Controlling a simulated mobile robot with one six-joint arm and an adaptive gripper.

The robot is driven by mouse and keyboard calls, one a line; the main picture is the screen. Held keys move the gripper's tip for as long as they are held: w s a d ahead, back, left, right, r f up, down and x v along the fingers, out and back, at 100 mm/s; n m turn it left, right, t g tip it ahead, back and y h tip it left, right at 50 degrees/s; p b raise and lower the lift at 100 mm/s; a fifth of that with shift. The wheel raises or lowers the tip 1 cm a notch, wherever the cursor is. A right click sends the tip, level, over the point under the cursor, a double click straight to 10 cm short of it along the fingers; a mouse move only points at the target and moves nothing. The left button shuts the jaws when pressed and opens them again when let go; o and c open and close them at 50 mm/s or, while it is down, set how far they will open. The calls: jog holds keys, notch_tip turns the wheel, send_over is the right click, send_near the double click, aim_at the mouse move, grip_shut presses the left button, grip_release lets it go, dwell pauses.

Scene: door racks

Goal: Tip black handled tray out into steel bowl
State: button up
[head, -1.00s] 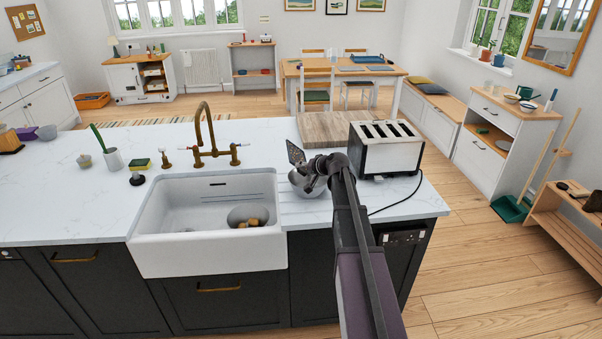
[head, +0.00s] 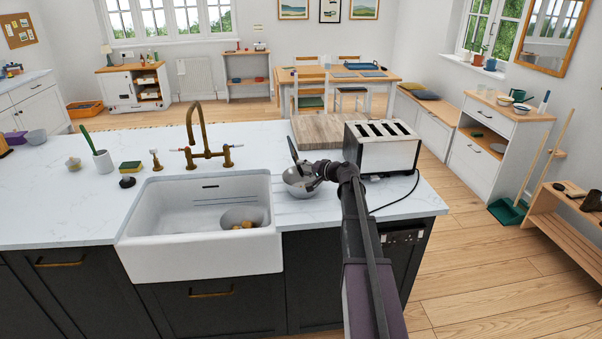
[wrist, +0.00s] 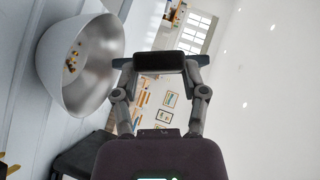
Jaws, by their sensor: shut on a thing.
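My gripper (head: 316,175) is shut on the black handled tray (head: 292,149) beside the toaster. The tray shows as a thin dark steeply tilted piece above the steel bowl (head: 299,183), which sits on the counter right of the sink. In the wrist view, my gripper (wrist: 160,78) holds the dark handle end of the tray (wrist: 160,67); its inner face is hidden. The steel bowl (wrist: 98,88) shows large at the left of that view. Small brown and yellow pieces (wrist: 72,62) lie in it.
The toaster (head: 383,148) stands close right of my gripper, its cord on the counter. A wooden board (head: 320,129) lies behind the bowl. The white sink (head: 200,250) is to the left, holding another bowl (head: 236,214) with yellowish things.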

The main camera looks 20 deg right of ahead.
jog(key=shift+s+d+f+m+t+y+b, duration=0.2)
jog(key=shift+d+m+t+y+b, duration=0.25)
jog(key=shift+b, duration=0.5)
jog(key=shift+r, duration=0.15)
dwell(1.9)
jog(key=d+n+g+p, duration=0.1)
jog(key=n+g+p, duration=0.1)
jog(key=n+p, duration=0.1)
jog(key=s+n+g+p, duration=0.1)
jog(key=n+g+p, duration=0.1)
jog(key=n+p, duration=0.1)
jog(key=d+r+n+g+p, duration=0.1)
jog(key=n+g+p, duration=0.1)
jog(key=n+p, duration=0.1)
jog(key=shift+s+d+r+n, duration=0.15)
jog(key=shift+d+n, duration=0.15)
jog(key=shift+n, duration=0.25)
jog(key=shift+a+h, duration=0.1)
jog(key=shift+h, duration=0.15)
jog(key=n+h, duration=0.1)
jog(key=n+h+p, duration=0.1)
jog(key=h, duration=0.1)
jog(key=a+n+h, duration=0.1)
jog(key=shift+s+f+t+h+p, duration=0.15)
jog(key=shift+f+t+h+p, duration=0.1)
jog(key=shift+f+h+p, duration=0.15)
